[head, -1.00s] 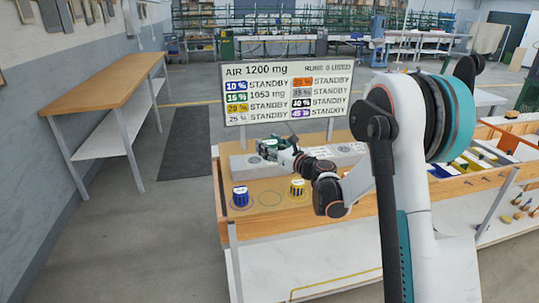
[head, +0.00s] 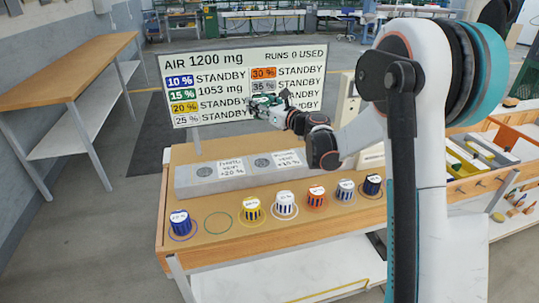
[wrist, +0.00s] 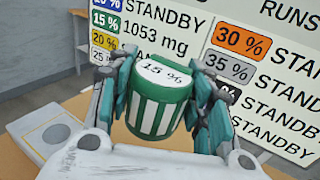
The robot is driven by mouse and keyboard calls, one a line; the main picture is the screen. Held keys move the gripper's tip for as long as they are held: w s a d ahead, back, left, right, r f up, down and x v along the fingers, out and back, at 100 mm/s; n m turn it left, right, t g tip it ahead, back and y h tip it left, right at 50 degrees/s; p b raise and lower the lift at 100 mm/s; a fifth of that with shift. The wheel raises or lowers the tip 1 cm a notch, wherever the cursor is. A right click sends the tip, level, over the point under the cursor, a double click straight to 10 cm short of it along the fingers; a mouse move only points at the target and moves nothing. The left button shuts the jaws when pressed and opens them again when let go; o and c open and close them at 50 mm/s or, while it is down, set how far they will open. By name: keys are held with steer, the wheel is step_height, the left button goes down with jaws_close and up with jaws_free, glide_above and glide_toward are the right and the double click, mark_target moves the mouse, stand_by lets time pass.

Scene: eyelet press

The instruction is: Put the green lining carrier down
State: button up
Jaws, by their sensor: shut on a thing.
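The green lining carrier (wrist: 157,108), a green and white striped cup with a white top marked 15 %, is held between the fingers of my gripper (wrist: 160,92) in the wrist view. My gripper (head: 264,104) is shut on it and shows in front of the board, above the grey block (head: 212,184). The carrier is small and partly hidden by the fingers in the head view. It is clear of the bench top. An empty green ring (head: 217,222) is marked on the bench between the blue carrier (head: 180,224) and the yellow carrier (head: 252,211).
The grey block has round pads and labels. The board (head: 235,62) reads 1053 mg beside 15 %; other visible rows read STANDBY.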

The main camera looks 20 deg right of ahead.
step_height(320, 180, down, 20)
steer(key=b, duration=0.7)
steer(key=shift+r, duration=0.2)
steer(key=shift+f, duration=0.15)
steer(key=o, duration=1.1)
